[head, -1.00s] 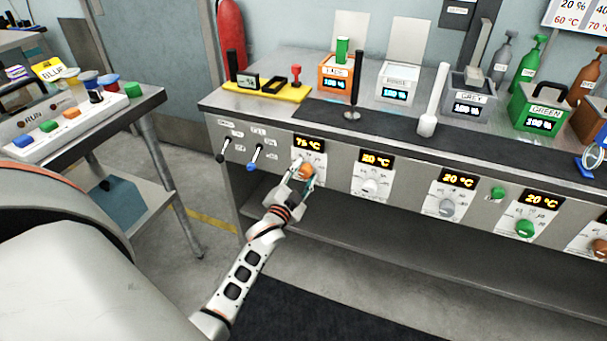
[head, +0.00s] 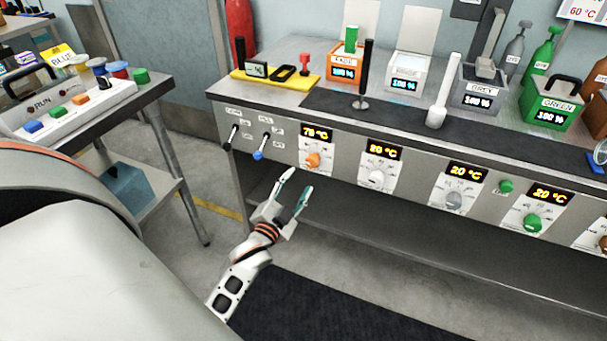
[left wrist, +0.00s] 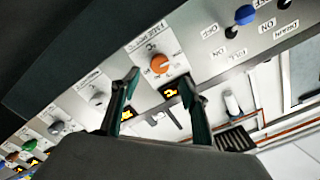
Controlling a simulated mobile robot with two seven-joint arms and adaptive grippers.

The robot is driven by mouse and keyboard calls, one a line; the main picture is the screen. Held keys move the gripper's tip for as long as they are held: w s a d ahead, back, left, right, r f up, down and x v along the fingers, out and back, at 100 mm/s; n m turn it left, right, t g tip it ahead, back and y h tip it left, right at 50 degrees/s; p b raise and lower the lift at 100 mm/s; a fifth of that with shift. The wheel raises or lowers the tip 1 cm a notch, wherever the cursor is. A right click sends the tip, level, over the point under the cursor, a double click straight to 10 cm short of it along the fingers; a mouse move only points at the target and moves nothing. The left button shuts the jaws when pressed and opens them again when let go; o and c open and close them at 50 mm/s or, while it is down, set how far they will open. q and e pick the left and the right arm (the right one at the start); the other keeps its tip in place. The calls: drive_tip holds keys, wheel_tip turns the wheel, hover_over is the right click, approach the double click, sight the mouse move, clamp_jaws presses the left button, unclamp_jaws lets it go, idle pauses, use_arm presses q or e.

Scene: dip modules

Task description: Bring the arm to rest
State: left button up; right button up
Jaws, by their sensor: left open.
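My left gripper (head: 297,190) is open and empty in the head view. It hangs in the air in front of the bench (head: 345,222), below and left of the orange knob (head: 313,159), and apart from it. The display above that knob seems to read 78 °C. In the left wrist view, the open fingers of the left gripper (left wrist: 163,104) frame the bench front, with the orange knob (left wrist: 160,64) beyond them. My right gripper is in neither view.
White (head: 376,178), grey (head: 453,200) and green (head: 532,222) knobs line the bench front, each under a display reading 20 °C. Two levers (head: 262,147) are on its left end. A side table (head: 150,92) with a button box (head: 78,112) stands left. Floor between them is free.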

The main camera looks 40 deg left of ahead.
use_arm(q)
drive_tip(key=shift+v, duration=1)
